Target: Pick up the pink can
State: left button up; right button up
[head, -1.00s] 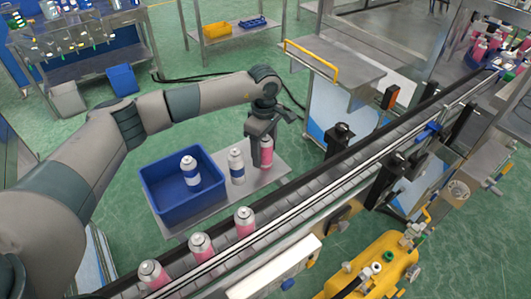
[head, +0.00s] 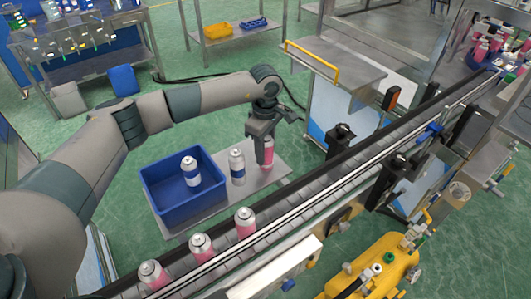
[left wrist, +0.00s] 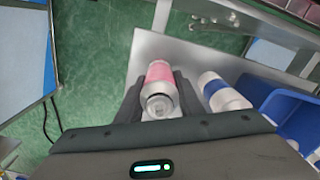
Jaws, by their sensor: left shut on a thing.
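The pink can (head: 267,152) stands upright at the right end of the small metal side table, and it also shows in the left wrist view (left wrist: 160,75). My left gripper (head: 261,145) comes down over it from above. Its two fingers are shut on the can, one on each side, as the left wrist view (left wrist: 158,98) shows. Whether the can's base touches the table is hard to tell. My right gripper is in neither view.
A white can with a blue band (head: 237,167) stands just left of the pink can. A blue bin (head: 150,190) holding another such can (head: 190,171) is farther left. The conveyor (head: 330,188) with several pink cans runs in front.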

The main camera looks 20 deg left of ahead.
pick_arm(q)
jog(key=shift+r+b, duration=0.45)
jog(key=shift+r, duration=0.05)
notch_tip(320, 180, up, 2)
jog(key=shift+r+b, duration=0.1)
jog(key=shift+b, duration=0.7)
jog(key=s+d+r+b, duration=0.2)
jog(key=d+r+b, duration=0.3)
jog(key=d, duration=0.6)
notch_tip(320, 180, up, 3)
jog(key=shift+s+d+f, duration=0.2)
jog(key=shift+s+d, duration=0.05)
jog(key=shift+s, duration=0.05)
